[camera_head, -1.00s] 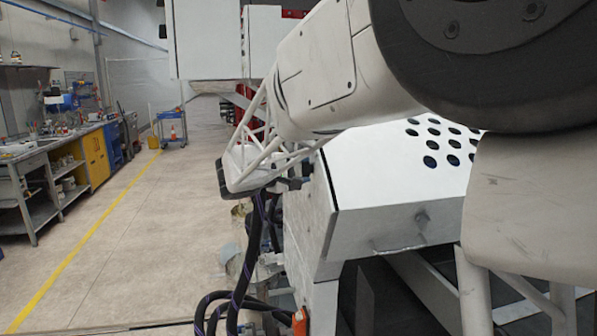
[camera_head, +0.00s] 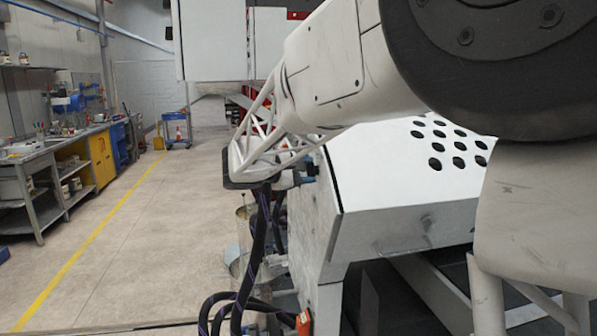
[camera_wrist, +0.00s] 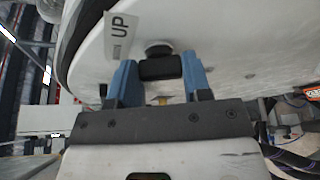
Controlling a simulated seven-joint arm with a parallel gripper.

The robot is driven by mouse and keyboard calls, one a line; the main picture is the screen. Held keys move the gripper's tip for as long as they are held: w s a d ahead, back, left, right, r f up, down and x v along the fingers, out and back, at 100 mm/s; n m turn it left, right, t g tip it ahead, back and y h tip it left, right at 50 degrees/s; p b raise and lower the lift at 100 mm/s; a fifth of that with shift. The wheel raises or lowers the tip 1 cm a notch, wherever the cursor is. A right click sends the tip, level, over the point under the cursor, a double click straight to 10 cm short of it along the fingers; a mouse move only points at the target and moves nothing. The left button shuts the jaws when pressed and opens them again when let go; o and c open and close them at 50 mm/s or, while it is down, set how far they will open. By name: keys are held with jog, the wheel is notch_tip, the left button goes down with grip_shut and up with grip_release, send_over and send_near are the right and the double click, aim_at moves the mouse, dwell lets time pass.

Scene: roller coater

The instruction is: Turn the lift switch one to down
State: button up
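In the wrist view a black switch knob (camera_wrist: 160,68) stands out from a pale panel (camera_wrist: 225,70), with a dark round base behind it. A white label reading UP (camera_wrist: 122,38) is stuck on the panel to its upper left, turned sideways. My gripper (camera_wrist: 160,78) has one blue finger on each side of the knob. The knob fills the gap and both fingers appear to touch it. In the head view my gripper (camera_head: 308,172) is mostly hidden behind my arm's lattice link, and the switch cannot be seen.
A white machine housing (camera_head: 400,215) with round holes stands at the right. Black hoses (camera_head: 258,235) hang below my arm, by an orange connector (camera_head: 303,321). Open floor (camera_head: 150,230) lies to the left, with a workbench (camera_head: 40,165) beyond the yellow line.

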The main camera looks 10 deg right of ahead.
jog(key=o, duration=0.5)
jog(key=shift+c, duration=0.2)
jog(key=shift+a, duration=0.15)
jog(key=v, duration=0.7)
jog(key=shift+a, duration=0.2)
jog(key=shift+s+r, duration=0.1)
jog(key=shift+s, duration=0.05)
